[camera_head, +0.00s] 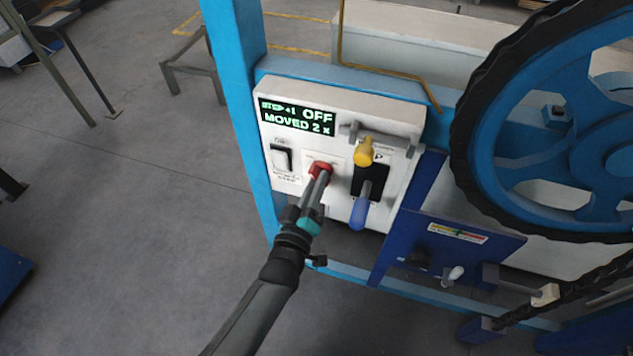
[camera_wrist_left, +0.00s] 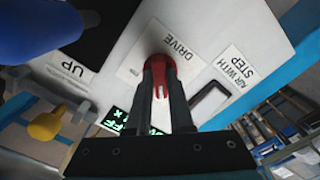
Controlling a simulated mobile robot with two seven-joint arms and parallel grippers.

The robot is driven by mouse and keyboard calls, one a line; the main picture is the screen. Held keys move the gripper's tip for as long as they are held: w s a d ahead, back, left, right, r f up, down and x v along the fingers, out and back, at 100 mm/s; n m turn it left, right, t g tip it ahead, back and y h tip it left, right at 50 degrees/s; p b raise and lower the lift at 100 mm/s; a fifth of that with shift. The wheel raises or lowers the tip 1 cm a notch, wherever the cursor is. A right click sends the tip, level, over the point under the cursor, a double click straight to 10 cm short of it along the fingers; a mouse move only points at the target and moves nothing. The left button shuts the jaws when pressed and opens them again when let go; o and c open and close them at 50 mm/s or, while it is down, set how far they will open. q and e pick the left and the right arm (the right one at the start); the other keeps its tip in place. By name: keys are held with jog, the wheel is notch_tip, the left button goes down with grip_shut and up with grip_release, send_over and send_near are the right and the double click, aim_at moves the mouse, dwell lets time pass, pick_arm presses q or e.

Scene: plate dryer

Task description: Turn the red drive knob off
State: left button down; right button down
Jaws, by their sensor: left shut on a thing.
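The red drive knob (camera_head: 319,169) is on the white control panel (camera_head: 277,107), below and right of the display. It also shows in the left wrist view (camera_wrist_left: 158,66), under the DRIVE label, between the two dark fingers. My left gripper (camera_head: 318,177) reaches up to it from below and is shut on it. In the left wrist view my left gripper (camera_wrist_left: 160,75) has a finger on each side of the knob and hides part of it. The display (camera_head: 298,117) reads "STEP +1 OFF" and "MOVED 2 x". My right gripper is not seen.
A yellow handle (camera_head: 364,151) and a blue handle (camera_head: 360,212) stick out close to the right of the knob. A white rocker switch (camera_head: 281,157) is to its left. A large blue wheel (camera_head: 590,113) with a black rim is at the right. The floor at left is mostly clear.

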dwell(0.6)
pick_arm(q)
jog(key=c, duration=0.8)
grip_release()
jog(key=shift+s, duration=0.1)
jog(key=v, duration=1.5)
jog(key=shift+p, duration=0.4)
jog(key=s+a+f+m+g+y+b, duration=0.1)
jog(key=s+a+f+g, duration=0.1)
jog(key=f, duration=0.6)
jog(key=s+a+f+m+g+y+b, duration=0.1)
jog(key=s+a+f+m+g+b, duration=0.15)
jog(key=f, duration=0.65)
jog(key=s+a+f+m+g+b, duration=0.1)
jog(key=s+f+g, duration=0.15)
jog(key=f, duration=0.55)
jog(key=s+a+f+m+g+y+b, duration=0.1)
jog(key=s+a+f+g, duration=0.3)
jog(key=s+f, duration=0.4)
jog(key=s+a+f+m+g+y+b, duration=0.2)
jog(key=s+a+f+g, duration=0.3)
jog(key=s+f, duration=0.4)
jog(key=s, duration=0.3)
jog(key=shift+f+y+b, duration=0.25)
jog(key=shift+y+b, duration=0.05)
jog(key=shift+b, duration=0.1)
